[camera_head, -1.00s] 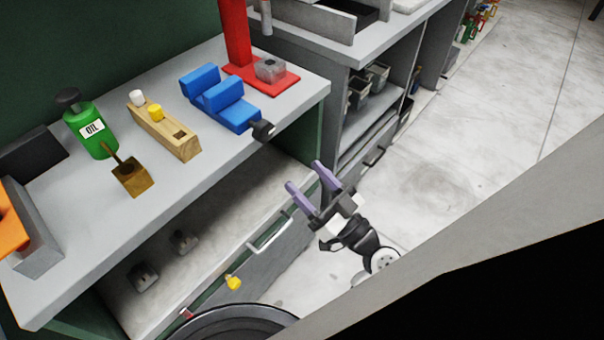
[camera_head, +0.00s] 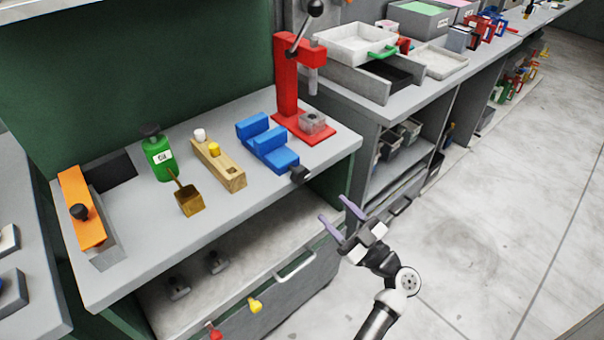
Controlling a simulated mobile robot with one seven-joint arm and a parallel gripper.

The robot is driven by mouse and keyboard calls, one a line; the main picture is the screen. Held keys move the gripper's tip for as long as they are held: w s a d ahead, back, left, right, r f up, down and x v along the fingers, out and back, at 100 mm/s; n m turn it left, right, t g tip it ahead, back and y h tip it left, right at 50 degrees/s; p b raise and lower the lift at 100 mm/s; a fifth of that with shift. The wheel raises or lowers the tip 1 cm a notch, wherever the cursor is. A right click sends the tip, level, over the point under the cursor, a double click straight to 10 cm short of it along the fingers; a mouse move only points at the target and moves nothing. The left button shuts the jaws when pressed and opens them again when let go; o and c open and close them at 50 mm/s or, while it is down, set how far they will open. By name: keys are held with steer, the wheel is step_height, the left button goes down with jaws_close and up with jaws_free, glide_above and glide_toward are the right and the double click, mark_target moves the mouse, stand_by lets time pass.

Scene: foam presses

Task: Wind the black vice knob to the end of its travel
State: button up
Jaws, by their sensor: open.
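The blue vice (camera_head: 267,146) sits on the grey bench top near its right end. Its black knob (camera_head: 300,174) sticks out at the front edge of the bench, toward the lower right. My gripper (camera_head: 339,218) is open and empty, with two purple fingers pointing up and left. It is in front of the bench, to the right of and below the knob in the picture, apart from it. The far side of the vice is hidden from this view.
A red press (camera_head: 288,92) stands just behind the vice. The floor at right is clear.

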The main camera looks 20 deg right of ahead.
mark_target(304, 178)
steer(key=p+x, duration=0.5)
steer(key=x, duration=0.6)
steer(key=shift+w+r, duration=0.1)
steer(key=shift+w, duration=0.05)
steer(key=shift+x, duration=0.75)
steer(key=shift+c, duration=0.3)
steer(key=c, duration=0.6)
steer(key=shift+f, duration=0.2)
steer(key=shift+a+m, duration=0.1)
steer(key=shift+m, duration=0.2)
steer(key=shift+f+m+t+h+b, duration=0.15)
steer(key=shift+m+t+h+b, duration=0.25)
steer(key=shift+m+h+b, duration=0.65)
steer(key=shift+m+t+h+b, duration=0.15)
steer(key=shift+m+h+b, duration=0.5)
steer(key=shift+m, duration=1)
steer(key=shift+m+t+h+b, duration=0.15)
steer(key=shift+m+h+b, duration=0.45)
steer(key=shift+m, duration=1)
